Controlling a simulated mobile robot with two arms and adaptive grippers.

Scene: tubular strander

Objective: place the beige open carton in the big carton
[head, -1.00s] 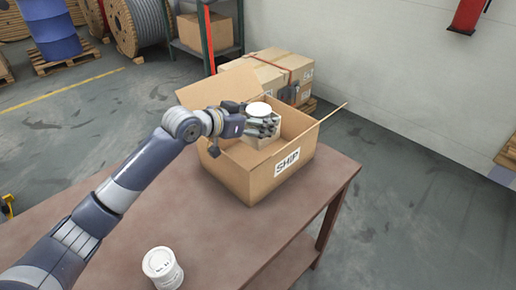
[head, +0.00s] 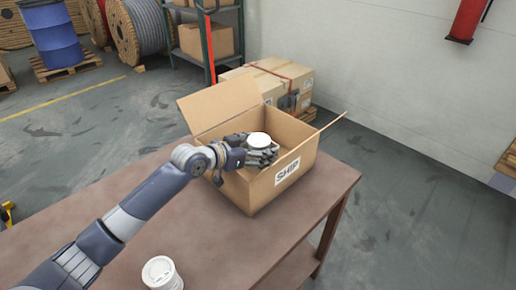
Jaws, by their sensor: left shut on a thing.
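The big carton (head: 262,193), brown with a "SHIP" label and open flaps, stands on the table. My left gripper (head: 262,157) reaches over its left side and is inside the opening, shut on the beige open carton. That carton is almost wholly hidden now by the fingers and the big carton's front wall. A round white top (head: 258,140) shows just above the fingers, seemingly of something in the beige carton. I cannot tell whether the beige carton touches the big carton's floor. My right gripper is not in view.
A white lidded cup (head: 162,272) stands on the brown table (head: 215,240) near the front. The table's right edge is close to the big carton. Taped cartons (head: 280,80) on a pallet and a shelf rack (head: 208,45) stand behind. The table left of the cup is under my arm.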

